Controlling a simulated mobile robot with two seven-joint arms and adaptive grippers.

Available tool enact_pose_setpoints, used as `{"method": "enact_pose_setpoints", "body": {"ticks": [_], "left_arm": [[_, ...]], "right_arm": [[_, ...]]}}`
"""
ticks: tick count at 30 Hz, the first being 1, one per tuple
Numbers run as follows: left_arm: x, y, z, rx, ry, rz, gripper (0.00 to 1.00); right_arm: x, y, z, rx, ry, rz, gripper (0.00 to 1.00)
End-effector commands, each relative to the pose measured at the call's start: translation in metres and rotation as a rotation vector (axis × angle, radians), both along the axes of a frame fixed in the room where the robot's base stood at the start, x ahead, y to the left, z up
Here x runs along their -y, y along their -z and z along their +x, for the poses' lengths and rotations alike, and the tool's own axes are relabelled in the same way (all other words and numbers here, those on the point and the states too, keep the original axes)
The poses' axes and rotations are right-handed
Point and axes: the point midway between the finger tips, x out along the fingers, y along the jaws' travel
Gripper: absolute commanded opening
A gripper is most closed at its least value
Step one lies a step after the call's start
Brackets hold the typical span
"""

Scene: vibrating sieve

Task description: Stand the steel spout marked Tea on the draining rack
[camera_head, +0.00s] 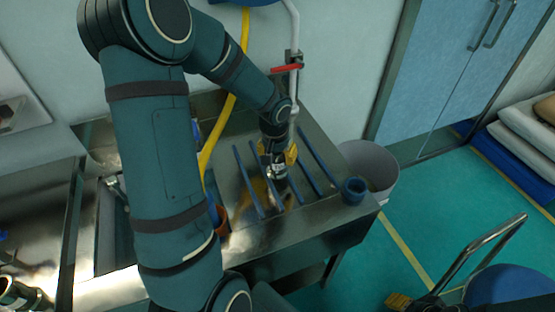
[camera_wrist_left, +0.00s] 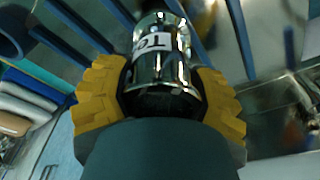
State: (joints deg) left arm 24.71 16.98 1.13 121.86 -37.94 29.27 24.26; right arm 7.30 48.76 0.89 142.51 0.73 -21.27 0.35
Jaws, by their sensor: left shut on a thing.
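The steel spout (camera_wrist_left: 165,75) is shiny, with a white label whose visible letters begin "Te"; the rest is turned out of sight. My left gripper (camera_head: 278,157) is shut on it, with one yellow finger on each side. In the head view the spout (camera_head: 279,173) shows just below the fingers, among the bars of the blue draining rack (camera_head: 248,182). I cannot tell whether it touches the rack. Blue bars also show beyond the spout in the left wrist view. My right gripper (camera_head: 400,301) shows only in part at the bottom edge; its opening is hidden.
The rack is on a steel counter (camera_head: 310,232). A blue cup-like piece (camera_head: 354,190) is at the counter's right corner. A pale bin (camera_head: 385,165) stands beyond it. A yellow hose (camera_head: 222,125) and a pipe with a red valve handle (camera_head: 287,68) are behind. An orange-brown cup (camera_head: 222,222) is left of the rack.

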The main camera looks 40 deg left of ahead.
Motion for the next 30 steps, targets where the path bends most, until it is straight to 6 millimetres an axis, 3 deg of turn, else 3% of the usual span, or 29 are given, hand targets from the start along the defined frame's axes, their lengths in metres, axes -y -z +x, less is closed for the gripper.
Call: {"method": "enact_pose_setpoints", "body": {"ticks": [3, 15, 16, 18, 30], "left_arm": [[0.000, 0.017, 0.000, -0.002, 0.000, -0.001, 0.15], [0.000, 0.020, 0.000, 0.002, 0.000, 0.000, 0.15], [0.000, 0.020, 0.000, 0.001, 0.000, 0.000, 0.71], [0.000, 0.019, 0.000, 0.000, 0.000, 0.000, 0.92], [0.000, 0.015, 0.000, 0.000, 0.000, -0.001, 0.92]], "right_arm": [[0.000, 0.004, -0.001, -0.002, -0.002, 0.000, 0.47], [0.000, 0.008, -0.002, -0.005, -0.004, 0.001, 0.47], [0.000, 0.007, -0.002, -0.005, -0.004, 0.001, 0.47], [0.000, 0.006, -0.002, -0.005, -0.004, 0.001, 0.47], [0.000, 0.002, -0.001, -0.002, -0.002, 0.000, 0.47]]}}
